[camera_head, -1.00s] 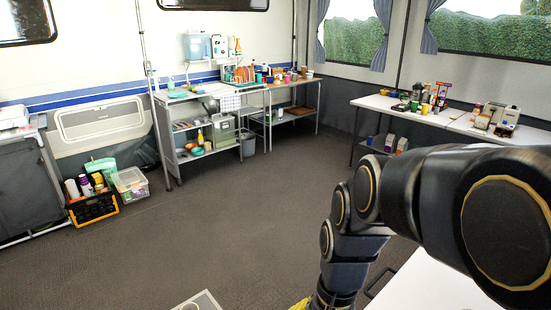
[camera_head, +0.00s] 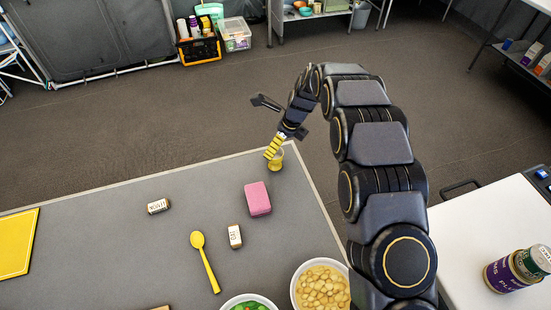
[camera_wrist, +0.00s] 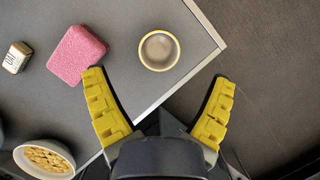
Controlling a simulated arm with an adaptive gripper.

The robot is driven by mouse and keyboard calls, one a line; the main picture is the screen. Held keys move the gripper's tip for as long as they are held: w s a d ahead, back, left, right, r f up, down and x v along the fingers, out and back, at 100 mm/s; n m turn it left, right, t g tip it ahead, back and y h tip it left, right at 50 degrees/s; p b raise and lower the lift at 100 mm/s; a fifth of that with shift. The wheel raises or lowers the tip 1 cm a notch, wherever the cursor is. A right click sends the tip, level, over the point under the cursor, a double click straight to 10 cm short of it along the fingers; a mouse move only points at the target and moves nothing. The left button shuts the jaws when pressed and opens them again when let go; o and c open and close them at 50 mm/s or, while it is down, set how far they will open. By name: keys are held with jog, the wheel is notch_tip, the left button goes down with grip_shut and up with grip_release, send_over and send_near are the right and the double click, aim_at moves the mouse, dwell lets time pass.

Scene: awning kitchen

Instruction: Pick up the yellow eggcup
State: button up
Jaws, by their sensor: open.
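The yellow eggcup (camera_head: 277,162) stands upright near the far right corner of the grey table (camera_head: 120,245). In the wrist view the eggcup (camera_wrist: 159,50) is seen from above as a round rim with a pale, empty-looking inside. My gripper (camera_wrist: 160,90) is open, with its yellow-padded fingers spread wide. The eggcup lies just beyond the fingertips in that view, roughly centred between them, and nothing is held. In the head view one yellow finger of my gripper (camera_head: 271,128) overlaps the eggcup's top left side; contact cannot be told.
A pink sponge-like block (camera_head: 257,198) lies close to the eggcup. Two small labelled blocks (camera_head: 235,236) (camera_head: 158,206), a yellow spoon (camera_head: 205,260), a bowl of yellowish pieces (camera_head: 322,287), a bowl with green contents (camera_head: 249,302) and a yellow board (camera_head: 17,243) are nearer. Jars (camera_head: 508,270) stand on a white table.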

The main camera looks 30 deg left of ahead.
jog(key=x, duration=0.7)
jog(key=shift+f, duration=0.35)
jog(key=c, duration=1.2)
